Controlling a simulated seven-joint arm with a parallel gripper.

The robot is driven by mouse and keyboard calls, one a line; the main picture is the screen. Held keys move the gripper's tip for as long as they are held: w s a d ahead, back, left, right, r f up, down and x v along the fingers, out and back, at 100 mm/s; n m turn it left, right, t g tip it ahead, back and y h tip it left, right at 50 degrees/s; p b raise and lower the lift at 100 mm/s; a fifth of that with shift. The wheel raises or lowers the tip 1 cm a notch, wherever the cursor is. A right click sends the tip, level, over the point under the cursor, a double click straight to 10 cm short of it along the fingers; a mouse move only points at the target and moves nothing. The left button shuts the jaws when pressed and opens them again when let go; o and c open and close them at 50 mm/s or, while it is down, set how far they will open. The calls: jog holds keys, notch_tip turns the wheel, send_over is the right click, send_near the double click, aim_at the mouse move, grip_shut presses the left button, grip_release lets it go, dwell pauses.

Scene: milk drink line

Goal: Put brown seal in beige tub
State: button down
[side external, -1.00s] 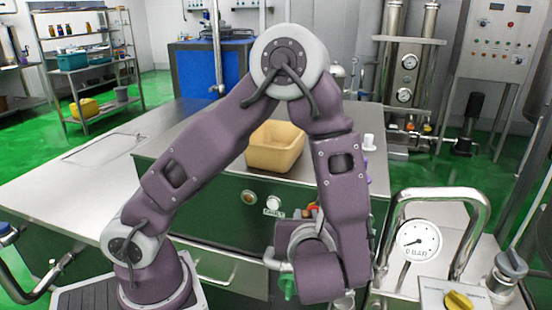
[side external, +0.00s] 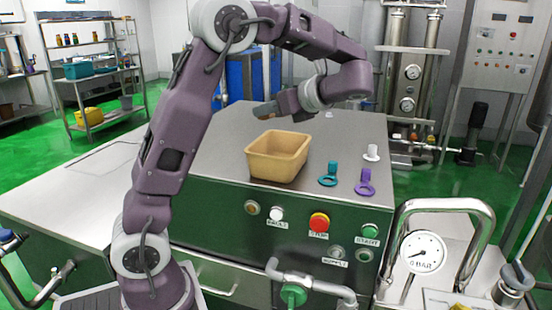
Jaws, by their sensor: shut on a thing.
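The beige tub (side external: 277,158) is an open, empty-looking box on the steel top of the green machine. My gripper (side external: 277,106) is above the steel top, behind the tub in the picture and near its upper left rim. It points left and is shut on a small brown thing, which looks like the brown seal (side external: 264,111). The seal is outside the tub and apart from it. The fingers are small and their details are hard to make out.
A teal seal (side external: 328,177), a purple seal (side external: 365,184) and a white seal (side external: 371,153) are to the right of the tub. A small white piece (side external: 329,114) is farther back. The steel top (side external: 225,150) left of the tub is clear.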

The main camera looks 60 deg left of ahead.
notch_tip(320, 180, down, 8)
jog(key=shift+r, duration=0.1)
jog(key=shift+f, duration=0.65)
jog(key=c, duration=1.3)
grip_release()
jog(key=shift+r, duration=0.1)
